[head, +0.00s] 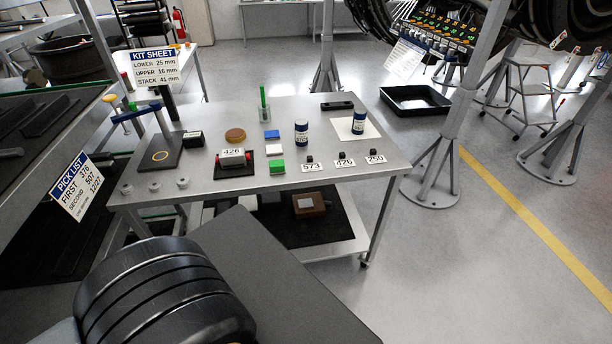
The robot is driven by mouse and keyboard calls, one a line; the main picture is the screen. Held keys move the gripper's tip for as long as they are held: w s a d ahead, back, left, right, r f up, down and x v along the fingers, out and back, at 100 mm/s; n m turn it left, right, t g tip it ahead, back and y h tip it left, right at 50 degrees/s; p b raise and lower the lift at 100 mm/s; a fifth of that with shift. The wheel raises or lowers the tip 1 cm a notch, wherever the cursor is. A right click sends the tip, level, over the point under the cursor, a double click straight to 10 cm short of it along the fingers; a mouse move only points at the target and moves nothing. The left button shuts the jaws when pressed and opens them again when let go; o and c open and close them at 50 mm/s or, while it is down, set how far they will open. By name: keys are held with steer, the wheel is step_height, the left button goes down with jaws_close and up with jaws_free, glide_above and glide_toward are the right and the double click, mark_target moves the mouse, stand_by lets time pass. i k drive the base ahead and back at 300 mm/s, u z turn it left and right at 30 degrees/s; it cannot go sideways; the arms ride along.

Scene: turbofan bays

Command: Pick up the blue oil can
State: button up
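The table (225,199) is in the centre of the head view. My gripper is not in view.
Blocks in blue (271,134), white (274,150) and green (277,167) lie left of the middle can. Number tags, including 573 (311,167), line the front edge. A cup with a green stick (264,114) stands behind. A stand leg (436,165) is right of the table.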

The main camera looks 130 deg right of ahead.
mark_target(360, 115)
steer(key=z, duration=1.4)
steer(key=k, duration=1.5)
steer(key=z, duration=1.35)
steer(key=k, duration=0.4)
steer(key=z, duration=0.35)
